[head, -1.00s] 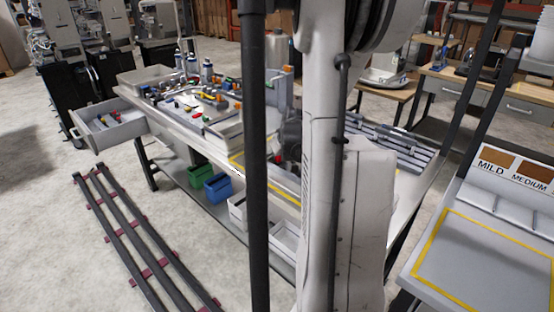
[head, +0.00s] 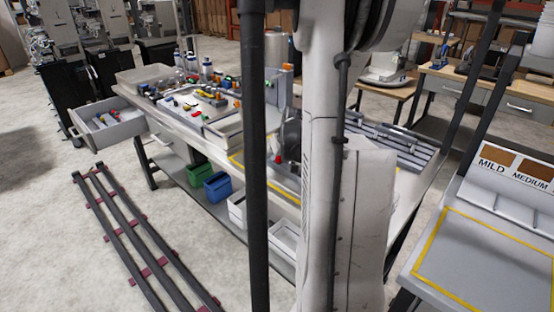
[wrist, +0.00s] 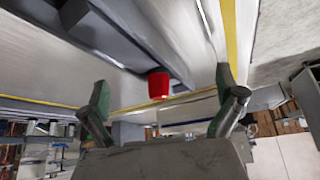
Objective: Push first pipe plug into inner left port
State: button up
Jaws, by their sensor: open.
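A red cap-like piece (wrist: 158,84), which looks like the plug, sits against the edge of a grey block or rail (wrist: 110,40) in the wrist view. My gripper (wrist: 162,88) is open, with its two green-padded fingers spread wide on either side of the red piece. I cannot tell how far beyond the fingertips it lies. Nothing shows gripped. A small red spot, likely the same piece, shows in the head view (head: 278,160) beside the dark end of my arm. The ports cannot be made out; my arm hides part of the bench.
The bench (head: 185,130) carries a panel with coloured fittings (head: 200,100) and a grey slatted rack (head: 395,140). An open drawer (head: 108,125) juts out at left. Green (head: 199,173) and blue bins (head: 217,187) stand on the lower shelf. Floor rails (head: 140,240) lie at front left.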

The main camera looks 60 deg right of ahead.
jog(key=shift+r, duration=0.1)
jog(key=v, duration=1.2)
jog(key=shift+w+a, duration=0.1)
dwell(0.5)
